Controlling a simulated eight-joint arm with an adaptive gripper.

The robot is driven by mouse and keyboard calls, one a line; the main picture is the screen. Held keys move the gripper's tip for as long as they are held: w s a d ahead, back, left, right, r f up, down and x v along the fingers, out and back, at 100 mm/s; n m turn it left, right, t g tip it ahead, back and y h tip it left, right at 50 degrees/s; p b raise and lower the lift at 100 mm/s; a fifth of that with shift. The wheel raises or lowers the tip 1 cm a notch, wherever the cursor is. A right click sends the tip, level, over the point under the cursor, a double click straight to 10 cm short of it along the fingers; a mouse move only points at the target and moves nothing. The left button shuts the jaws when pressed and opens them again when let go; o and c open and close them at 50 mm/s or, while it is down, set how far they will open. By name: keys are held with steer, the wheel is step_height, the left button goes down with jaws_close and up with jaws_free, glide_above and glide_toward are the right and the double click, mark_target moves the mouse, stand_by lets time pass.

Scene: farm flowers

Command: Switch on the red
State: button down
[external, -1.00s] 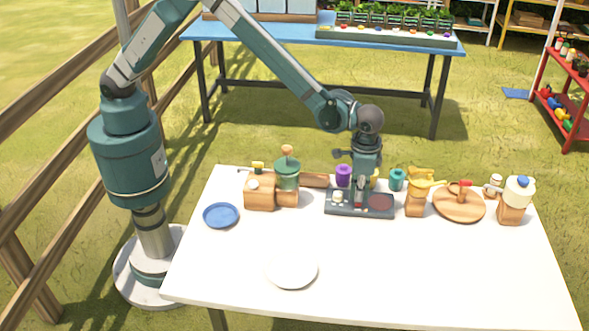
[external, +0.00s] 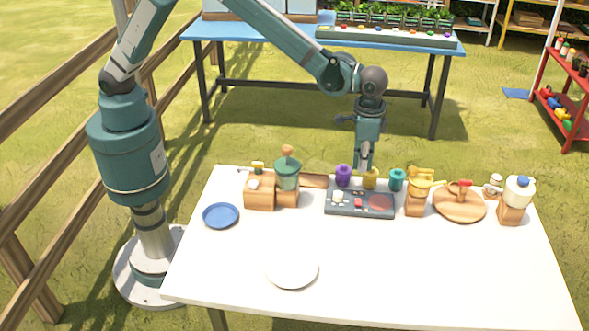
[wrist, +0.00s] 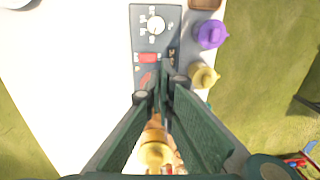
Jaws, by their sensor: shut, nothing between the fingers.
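A dark control panel (external: 345,211) lies near the back edge of the white table. It carries a white knob (external: 338,196), a small red switch (external: 358,203) and a round red disc (external: 380,201). In the wrist view the white knob (wrist: 155,25) and the red switch (wrist: 148,58) show clearly, while the disc (wrist: 146,78) is partly hidden by my fingers. My gripper (external: 363,167) is shut and empty, raised above and behind the panel, apart from the switch.
Purple (external: 343,175), yellow (external: 370,178) and teal (external: 396,179) bottles stand behind the panel. Wooden dispensers stand left and right of it, and a round wooden board (external: 450,210) is at the right. A blue plate (external: 221,215) and white plate (external: 292,269) lie in front; the front right is clear.

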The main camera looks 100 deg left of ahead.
steer(key=shift+a+r, duration=0.15)
steer(key=shift+r, duration=0.6)
steer(key=shift+a+r, duration=0.1)
steer(key=shift+r, duration=0.6)
steer(key=shift+r, duration=0.1)
steer(key=s+a+r+t, duration=0.2)
steer(key=s+a+r, duration=0.4)
steer(key=s+r, duration=0.45)
steer(key=s+a+r+t, duration=0.1)
steer(key=s+a+r, duration=0.6)
steer(key=s+r, duration=0.4)
steer(key=s+a+f+t, duration=0.1)
steer(key=s+a, duration=0.1)
steer(key=s, duration=0.7)
steer(key=s+a+f+t, duration=0.1)
steer(key=s+a+f, duration=0.1)
steer(key=s, duration=0.8)
steer(key=s+a+f+t, duration=0.1)
steer(key=s+a+t, duration=0.1)
steer(key=s, duration=0.8)
steer(key=shift+a+f+h, duration=0.25)
steer(key=shift+a+h, duration=0.05)
steer(key=shift+a, duration=0.4)
